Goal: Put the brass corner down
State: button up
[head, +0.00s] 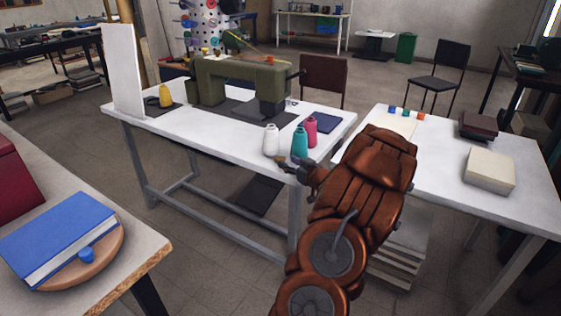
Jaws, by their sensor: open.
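My copper-coloured arm reaches up from the bottom of the head view to the white sewing table (225,133). My gripper (282,163) is small and dark at the table's front right edge. It is open, just below the white, teal and pink thread spools. I cannot make out a brass corner anywhere, neither in the jaws nor on the table. The arm and spools may hide part of that area.
White (271,141), teal (299,144) and pink (311,131) spools stand close to my gripper. A green sewing machine (225,80) stands behind, with a dark blue cover (325,122) to its right. A blue book (60,240) lies on a round wooden board (112,252) at left.

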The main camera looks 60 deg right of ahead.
aim_at(283, 159)
jog(key=shift+x, duration=1.95)
jog(key=shift+c, duration=0.3)
jog(key=c, duration=0.6)
jog(key=shift+o, duration=0.2)
